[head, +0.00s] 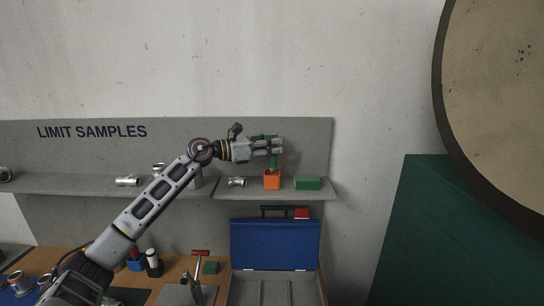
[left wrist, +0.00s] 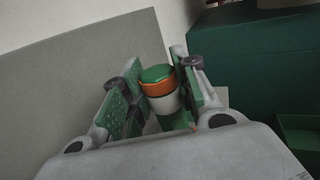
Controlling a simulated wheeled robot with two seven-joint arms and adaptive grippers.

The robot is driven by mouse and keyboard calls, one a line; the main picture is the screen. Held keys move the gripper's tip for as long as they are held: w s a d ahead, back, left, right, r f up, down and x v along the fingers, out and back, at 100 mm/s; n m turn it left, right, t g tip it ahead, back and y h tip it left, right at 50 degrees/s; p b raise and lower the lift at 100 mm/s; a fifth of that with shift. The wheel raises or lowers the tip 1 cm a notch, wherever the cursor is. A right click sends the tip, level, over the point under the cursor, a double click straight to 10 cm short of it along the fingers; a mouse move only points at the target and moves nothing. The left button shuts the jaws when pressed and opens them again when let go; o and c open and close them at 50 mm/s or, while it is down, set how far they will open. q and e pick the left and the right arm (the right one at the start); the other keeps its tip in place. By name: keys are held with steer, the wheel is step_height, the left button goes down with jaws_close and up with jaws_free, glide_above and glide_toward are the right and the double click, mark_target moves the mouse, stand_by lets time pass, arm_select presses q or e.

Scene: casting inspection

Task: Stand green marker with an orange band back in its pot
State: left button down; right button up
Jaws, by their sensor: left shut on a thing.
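My left gripper (head: 275,147) reaches in from the left above the right part of the shelf. It is shut on the green marker, whose green cap, orange band and white collar (left wrist: 158,88) show between the green finger pads in the left wrist view. In the head view, the green lower body of the marker (head: 274,161) shows below the fingers, roughly upright over the orange pot (head: 272,182). I cannot tell whether its lower end is inside the pot or just above it. The right gripper is not in view.
A green block (head: 307,183) stands right of the pot, and a metal casting (head: 236,182) lies left of it. More castings (head: 127,181) sit further left on the shelf. Below is an open blue case (head: 274,245). The wall behind is grey.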

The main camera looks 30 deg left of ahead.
mark_target(272, 157)
arm_select(q)
steer(key=shift+f, duration=0.15)
steer(key=shift+f, duration=1.8)
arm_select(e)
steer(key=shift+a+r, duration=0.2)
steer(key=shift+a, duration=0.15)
arm_select(q)
steer(key=shift+f, duration=0.3)
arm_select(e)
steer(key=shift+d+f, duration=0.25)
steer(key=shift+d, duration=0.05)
arm_select(q)
steer(key=c, duration=1.1)
jaws_free()
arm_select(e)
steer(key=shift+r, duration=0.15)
